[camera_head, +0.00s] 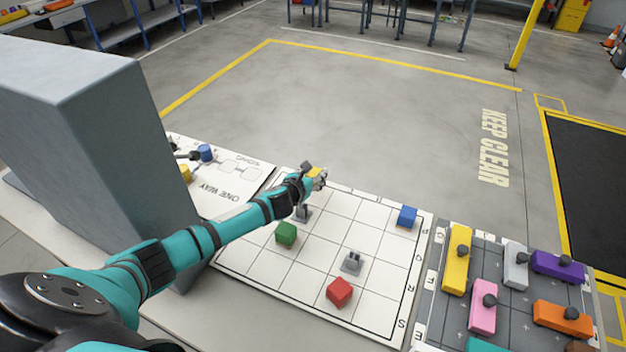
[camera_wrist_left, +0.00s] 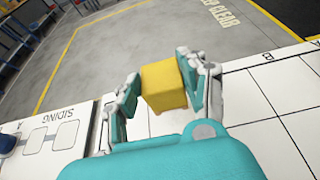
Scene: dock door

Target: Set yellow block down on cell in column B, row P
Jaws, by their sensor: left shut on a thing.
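The yellow block (camera_head: 314,173) is in my left gripper (camera_head: 318,178), above the far-left part of the white lettered grid board (camera_head: 318,252). In the left wrist view the yellow block (camera_wrist_left: 163,86) sits between the two fingers of the left gripper (camera_wrist_left: 160,92), which press on its sides. The letter B (camera_wrist_left: 267,57) shows on the board's edge in that view, right of the block. The letter P (camera_head: 425,231) is faint at the board's right edge in the head view. The cell under the block is hidden by the gripper. My right gripper is not in view.
On the board are a green block (camera_head: 286,233), a red block (camera_head: 340,291), a blue block (camera_head: 407,217) and grey pieces (camera_head: 352,263) (camera_head: 303,213). A tray (camera_head: 430,309) with knobbed coloured pieces lies right. A tall grey box (camera_head: 105,130) stands left.

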